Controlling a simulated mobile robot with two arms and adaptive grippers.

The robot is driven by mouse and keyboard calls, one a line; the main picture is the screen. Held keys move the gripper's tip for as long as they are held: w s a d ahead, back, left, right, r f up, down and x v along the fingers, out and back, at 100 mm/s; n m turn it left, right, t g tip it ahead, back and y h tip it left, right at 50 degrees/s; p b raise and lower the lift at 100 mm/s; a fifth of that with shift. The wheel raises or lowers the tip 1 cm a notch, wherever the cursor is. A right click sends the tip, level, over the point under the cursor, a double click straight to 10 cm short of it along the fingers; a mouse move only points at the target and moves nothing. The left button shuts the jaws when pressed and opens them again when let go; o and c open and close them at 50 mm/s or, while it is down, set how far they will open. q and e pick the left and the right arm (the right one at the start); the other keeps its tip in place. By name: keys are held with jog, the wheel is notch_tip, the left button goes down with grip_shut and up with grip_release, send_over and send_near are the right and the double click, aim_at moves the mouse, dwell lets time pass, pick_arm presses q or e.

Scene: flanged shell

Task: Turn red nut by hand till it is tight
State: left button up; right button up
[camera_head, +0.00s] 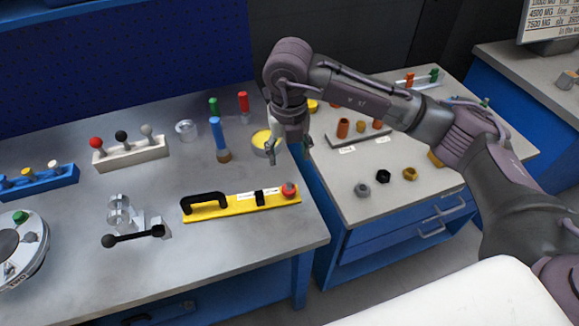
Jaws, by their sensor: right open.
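The red nut (289,190) sits at the right end of a yellow bar (240,205) that lies on the left bench and has a black handle on its left part. A grey rounded part shows at the nut, too small to make out. My right gripper (288,150) hangs above and behind the nut, pointing down. Its fingers are apart with nothing between them, and it does not touch the nut. My left gripper is out of view.
A yellow-topped round tin (262,141) and a blue cylinder (219,138) stand close behind the bar. A white block with coloured knobs (131,154) stands at left. Loose nuts (382,175) lie on the right bench (350,208), across a gap. The bench left of the bar's front is partly clear.

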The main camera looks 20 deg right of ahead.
aim_at(289, 189)
pick_arm(q)
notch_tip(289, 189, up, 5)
jog(key=p, duration=0.3)
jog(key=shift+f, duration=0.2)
pick_arm(e)
jog(key=shift+g, duration=0.3)
jog(key=f, duration=1.3)
jog(key=shift+w+d+f, duration=0.2)
jog(key=shift+w+f, duration=0.05)
jog(key=shift+f, duration=0.15)
jog(key=c, duration=1.2)
jog(key=shift+o, duration=0.2)
jog(key=shift+r+m, duration=0.1)
jog(key=shift+m, duration=0.8)
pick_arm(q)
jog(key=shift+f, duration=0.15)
pick_arm(e)
jog(key=o, duration=1.2)
jog(key=shift+c, duration=0.2)
